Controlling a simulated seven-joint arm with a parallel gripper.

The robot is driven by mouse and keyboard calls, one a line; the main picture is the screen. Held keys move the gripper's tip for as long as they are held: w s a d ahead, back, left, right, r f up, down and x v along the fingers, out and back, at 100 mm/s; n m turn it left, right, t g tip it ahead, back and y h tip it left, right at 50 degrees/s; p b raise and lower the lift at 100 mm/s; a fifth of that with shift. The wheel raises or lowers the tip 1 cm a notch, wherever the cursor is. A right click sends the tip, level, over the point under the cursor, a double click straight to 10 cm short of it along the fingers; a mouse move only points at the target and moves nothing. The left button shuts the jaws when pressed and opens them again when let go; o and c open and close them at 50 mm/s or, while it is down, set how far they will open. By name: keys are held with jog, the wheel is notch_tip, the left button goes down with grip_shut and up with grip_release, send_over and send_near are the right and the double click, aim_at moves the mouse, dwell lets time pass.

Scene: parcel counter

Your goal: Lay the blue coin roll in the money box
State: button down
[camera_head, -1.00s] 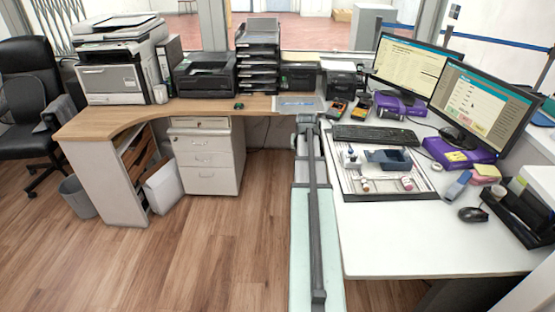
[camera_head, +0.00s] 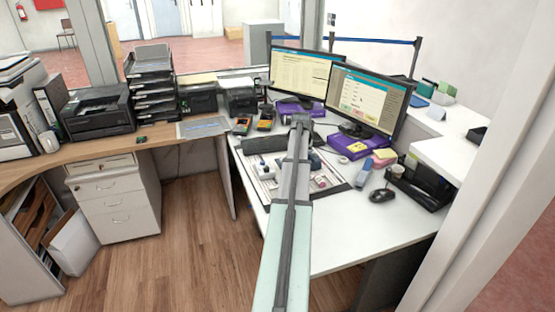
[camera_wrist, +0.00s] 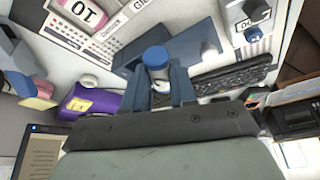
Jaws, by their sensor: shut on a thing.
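In the wrist view my gripper (camera_wrist: 159,78) is shut on an upright roll with a blue end, the blue coin roll (camera_wrist: 156,56). The roll's lower part is between the fingers. A dark blue object (camera_wrist: 204,44) lies behind and beside the fingers; I cannot tell whether it is the money box or whether the roll touches it. In the head view my arm reaches over the counter mat and hides the gripper and the roll. I cannot make out a money box for certain in either view.
A printed mat (camera_head: 333,196) with small items lies on the white counter. A keyboard (camera_head: 266,144), two monitors (camera_head: 305,78), a purple box (camera_head: 352,147), a mouse (camera_head: 382,196) and a black organiser (camera_head: 420,190) surround it. The counter's front part is clear.

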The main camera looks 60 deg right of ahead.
jog(key=w+d+n+t+y, duration=0.1)
jog(key=w+d+n, duration=0.1)
jog(key=d+n, duration=0.3)
jog(key=shift+d+r+t, duration=0.3)
jog(key=shift+d+r, duration=0.05)
jog(key=shift+d, duration=1.2)
jog(key=shift+f, duration=0.1)
jog(key=shift+f, duration=0.1)
jog(key=shift+f, duration=3.15)
jog(key=c, duration=0.8)
grip_release()
